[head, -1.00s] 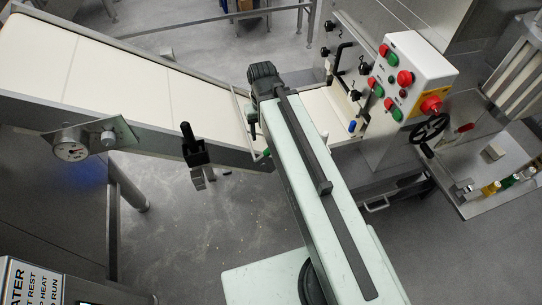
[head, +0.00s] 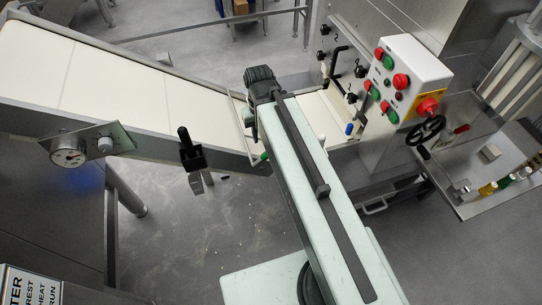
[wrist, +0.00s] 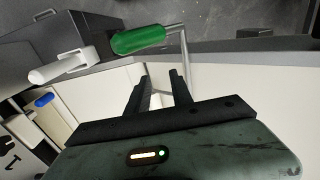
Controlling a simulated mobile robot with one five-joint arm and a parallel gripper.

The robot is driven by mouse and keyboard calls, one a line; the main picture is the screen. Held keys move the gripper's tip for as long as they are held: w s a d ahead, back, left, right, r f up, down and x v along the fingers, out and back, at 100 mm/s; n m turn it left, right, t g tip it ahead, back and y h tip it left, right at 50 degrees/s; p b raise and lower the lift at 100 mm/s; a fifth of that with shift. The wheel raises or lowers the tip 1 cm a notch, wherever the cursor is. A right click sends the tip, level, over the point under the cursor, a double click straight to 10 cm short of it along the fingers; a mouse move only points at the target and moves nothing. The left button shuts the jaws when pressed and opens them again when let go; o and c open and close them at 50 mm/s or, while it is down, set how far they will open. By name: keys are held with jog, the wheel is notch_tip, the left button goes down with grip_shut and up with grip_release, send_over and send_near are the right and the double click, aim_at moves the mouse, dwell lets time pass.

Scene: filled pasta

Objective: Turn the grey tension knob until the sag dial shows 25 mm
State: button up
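The sag dial (head: 68,152) is a round white gauge on a metal plate on the conveyor's side at the left in the head view. Its red needle shows, but the reading is too small to make out. The small grey tension knob (head: 105,144) sits on the same plate, right of the dial. My gripper (wrist: 160,78) shows two dark fingers with a clear gap and nothing between them. It is over the pale belt, well to the right of the knob. In the head view my arm mostly hides the gripper. The wrist view shows neither knob nor dial.
The pale conveyor belt (head: 140,75) runs from upper left toward the machine. A black-handled lever (head: 190,152) stands out from the conveyor's near side, between knob and arm. A green handle (wrist: 139,39) is close beyond my fingers. A control box (head: 411,75) stands right.

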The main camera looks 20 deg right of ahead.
notch_tip(320, 180, up, 18)
jog(key=p, duration=1.7)
jog(key=shift+f, duration=0.25)
grip_shut()
jog(key=shift+f+b, duration=0.4)
